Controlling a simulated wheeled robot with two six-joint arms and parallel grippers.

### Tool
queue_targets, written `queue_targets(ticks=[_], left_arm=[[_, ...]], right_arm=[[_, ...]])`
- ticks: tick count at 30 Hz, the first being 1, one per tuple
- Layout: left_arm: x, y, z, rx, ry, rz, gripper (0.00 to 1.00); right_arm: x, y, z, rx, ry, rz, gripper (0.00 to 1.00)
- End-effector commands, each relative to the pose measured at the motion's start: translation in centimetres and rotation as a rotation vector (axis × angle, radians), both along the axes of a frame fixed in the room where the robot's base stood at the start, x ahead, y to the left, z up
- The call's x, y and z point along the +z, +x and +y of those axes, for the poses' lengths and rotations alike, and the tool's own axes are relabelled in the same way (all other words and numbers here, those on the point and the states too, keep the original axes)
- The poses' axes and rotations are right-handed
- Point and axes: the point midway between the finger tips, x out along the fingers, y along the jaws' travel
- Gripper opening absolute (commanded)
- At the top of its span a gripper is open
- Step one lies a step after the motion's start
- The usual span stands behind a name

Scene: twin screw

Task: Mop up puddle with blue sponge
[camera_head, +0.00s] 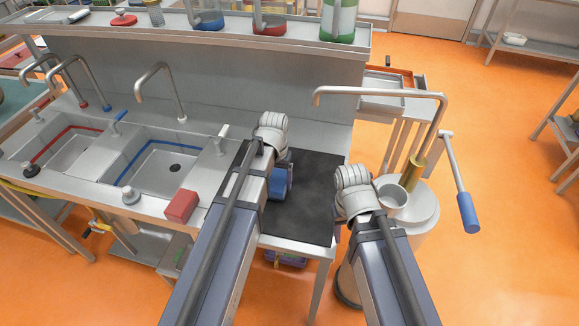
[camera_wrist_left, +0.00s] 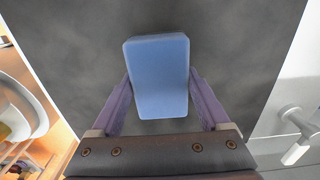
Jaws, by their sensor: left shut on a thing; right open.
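The blue sponge (camera_wrist_left: 159,75) is between the two purple fingers of my left gripper (camera_wrist_left: 158,84), which is shut on it. In the head view the blue sponge (camera_head: 279,187) shows beside my left arm, over the black mat (camera_head: 315,200). I cannot tell if the sponge touches the mat. In the wrist view the black mat (camera_wrist_left: 80,60) fills the background behind the sponge. I cannot make out a puddle in either view. My right gripper (camera_head: 338,234) is open, right of the mat's edge, and mostly hidden by its own arm.
A red block (camera_head: 181,205) lies on the counter left of my left arm. Sink basins (camera_head: 160,165) with taps are at the left. A shelf (camera_head: 200,40) with containers runs behind. A tall tap (camera_head: 440,120) and white round vessel (camera_head: 425,212) stand right of my right arm.

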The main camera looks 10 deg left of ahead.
Motion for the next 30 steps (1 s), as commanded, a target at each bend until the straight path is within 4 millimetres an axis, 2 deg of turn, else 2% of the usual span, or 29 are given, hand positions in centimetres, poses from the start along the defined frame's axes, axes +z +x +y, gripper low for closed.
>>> queue_targets(ticks=[30], left_arm=[[0.0,-2.9,0.0,-0.001,0.0,0.0,0.35]], right_arm=[[0.0,0.0,0.0,0.0,0.0,0.0,0.5]])
